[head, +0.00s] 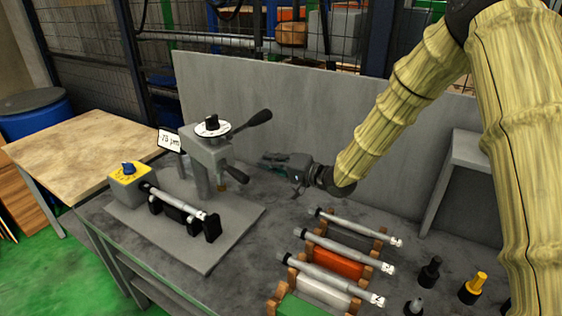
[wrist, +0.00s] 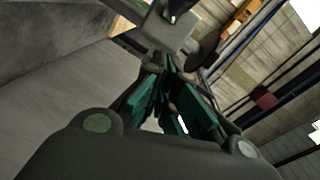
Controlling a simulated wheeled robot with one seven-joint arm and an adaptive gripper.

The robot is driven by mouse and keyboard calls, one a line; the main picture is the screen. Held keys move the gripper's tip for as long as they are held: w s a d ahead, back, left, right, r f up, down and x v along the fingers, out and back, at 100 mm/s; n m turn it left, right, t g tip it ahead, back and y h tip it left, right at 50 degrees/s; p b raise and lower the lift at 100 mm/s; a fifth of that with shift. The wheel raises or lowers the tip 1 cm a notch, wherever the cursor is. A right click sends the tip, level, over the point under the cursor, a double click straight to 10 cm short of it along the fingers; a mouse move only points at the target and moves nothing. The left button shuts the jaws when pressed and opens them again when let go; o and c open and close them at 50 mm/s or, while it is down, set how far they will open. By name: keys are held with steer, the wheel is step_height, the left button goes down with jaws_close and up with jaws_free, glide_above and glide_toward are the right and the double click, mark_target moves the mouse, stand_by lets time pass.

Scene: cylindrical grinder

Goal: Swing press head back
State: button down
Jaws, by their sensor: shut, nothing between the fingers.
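The press head (head: 206,152) is a grey block on a grey column on the base plate (head: 190,250). A round dial with a black knob (head: 212,126) sits on top of it. Two black-ended levers stick out to its right: an upper one (head: 252,121) and a lower one (head: 240,172). My gripper (head: 264,160) is to the right of the head, pointing left, its fingertips near the levers with no clear contact. The green fingers (wrist: 168,85) are shut and empty. In the wrist view the grey head (wrist: 160,32) shows beyond the fingertips, with a dark lever (wrist: 206,45) beside it.
A shaft (head: 178,203) lies across black supports beside a yellow box (head: 129,184) with a blue knob. Racks with several shafts (head: 334,280) and dark and yellow tools (head: 472,288) stand front right. A grey panel (head: 300,110) closes off the back. A wooden table (head: 80,145) stands left.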

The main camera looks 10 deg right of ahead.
steer(key=a, duration=0.1)
steer(key=s+a+f+p, duration=0.1)
steer(key=a, duration=0.2)
steer(key=shift+s+f+p, duration=0.2)
steer(key=shift+s+p, duration=0.1)
steer(key=shift+s+a, duration=0.1)
